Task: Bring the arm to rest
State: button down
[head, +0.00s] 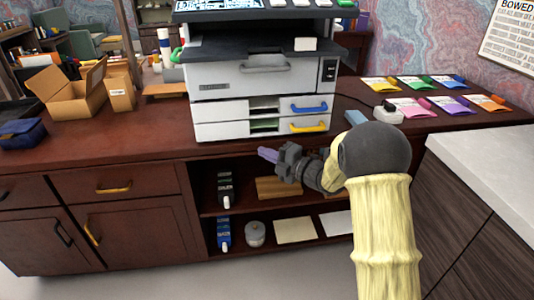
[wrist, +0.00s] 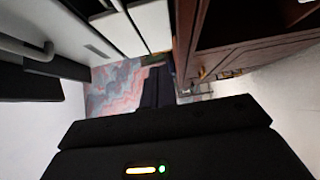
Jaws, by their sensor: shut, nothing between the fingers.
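My gripper (head: 267,155) is in the head view, in front of the printer and just below the desk's top edge. Its lilac fingers point left and are shut with nothing between them. My arm reaches up from the lower right, bent at a dark joint, with a pale yellow link below. In the wrist view the dark gripper body fills the bottom, and the cabinet side shows tilted at the upper right.
A large printer (head: 250,85) stands on the brown desk (head: 90,145). Below are open shelves with a dark bottle (head: 225,188), a blue bottle (head: 224,234) and a grey jar (head: 255,234). Colored packets lie at right. A white-topped counter (head: 490,155) stands right of my arm.

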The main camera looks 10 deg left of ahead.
jog(key=shift+s+d, duration=0.1)
jog(key=shift+d, duration=0.05)
jog(key=s+d+f+m+t+h, duration=0.1)
jog(key=s+d+m+h, duration=0.1)
jog(key=d+m+h, duration=0.55)
jog(key=s+d+f+m+t+h, duration=0.15)
jog(key=d+m+h, duration=0.35)
jog(key=d+m, duration=0.5)
jog(key=s+d+f+m+g+h, duration=0.1)
jog(key=s+d+f+m+g, duration=0.2)
jog(key=s, duration=0.6)
jog(key=s+d+f+m+g+h, duration=0.1)
jog(key=s+d+m+g, duration=0.1)
jog(key=s+m, duration=0.5)
jog(key=s+d+f+m+g+h, duration=0.1)
jog(key=s+d+m+g+h, duration=0.15)
jog(key=s, duration=0.75)
notch_tip(320, 180, up, 32)
jog(key=y+p, duration=0.1)
jog(key=p, duration=3.1)
jog(key=shift+w+d+f+g, duration=0.15)
jog(key=shift+w+d+g, duration=0.05)
jog(key=shift+w+g, duration=0.1)
